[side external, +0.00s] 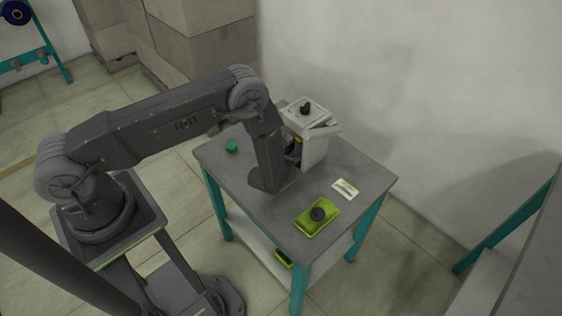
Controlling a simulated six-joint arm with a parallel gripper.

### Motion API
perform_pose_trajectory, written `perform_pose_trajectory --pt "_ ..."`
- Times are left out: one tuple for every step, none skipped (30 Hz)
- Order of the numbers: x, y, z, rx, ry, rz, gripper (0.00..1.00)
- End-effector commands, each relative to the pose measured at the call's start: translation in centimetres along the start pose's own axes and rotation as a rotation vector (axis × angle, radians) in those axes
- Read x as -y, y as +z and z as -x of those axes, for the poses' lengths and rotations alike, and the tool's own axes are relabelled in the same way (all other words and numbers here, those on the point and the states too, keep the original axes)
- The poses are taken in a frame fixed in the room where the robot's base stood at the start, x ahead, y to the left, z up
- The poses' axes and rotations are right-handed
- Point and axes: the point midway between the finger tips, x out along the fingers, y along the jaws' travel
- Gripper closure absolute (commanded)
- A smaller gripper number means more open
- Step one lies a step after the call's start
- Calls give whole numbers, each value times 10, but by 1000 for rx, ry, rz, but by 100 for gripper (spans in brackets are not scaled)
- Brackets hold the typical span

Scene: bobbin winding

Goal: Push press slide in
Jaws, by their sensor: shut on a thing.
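The press (314,146) is a light grey box-shaped unit with a black knob (305,107) on top, standing at the back of the grey table. My forearm comes down in front of its left side. My gripper (291,151) is at the press's near left face, mostly hidden behind my own arm. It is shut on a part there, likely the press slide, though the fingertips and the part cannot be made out. A small orange-yellow patch (298,139) shows beside the gripper. How far in the slide sits cannot be seen.
A green cap (231,146) is at the table's (345,160) left edge. A white card (345,188) lies at right. A yellow-green tray (306,226) with a round black piece (318,214) is near the front corner. The wall is close behind the table.

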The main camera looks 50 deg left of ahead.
Motion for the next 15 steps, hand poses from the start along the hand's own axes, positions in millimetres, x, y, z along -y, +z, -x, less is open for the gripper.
perform_pose_trajectory --pt "1 1 -3 0 0 0 100" --pt "1 1 -4 0 -1 -1 100" --pt "2 2 -5 0 -1 -2 100" --pt "2 2 -5 0 -2 -2 100" --pt "2 2 -5 0 -2 -2 100" --pt "2 2 -5 1 -2 -2 100" --pt "2 2 -5 1 -3 -2 100" --pt "2 2 -5 1 -3 -1 100" --pt "2 3 -5 2 -3 -1 100" --pt "2 3 -6 2 -4 -1 85" --pt "2 3 -6 2 -4 -1 82" --pt "2 3 -5 2 -3 -1 78" --pt "2 3 -5 2 -3 -1 75" --pt "2 2 -5 1 -3 -1 72" --pt "2 2 -5 1 -3 -1 69"
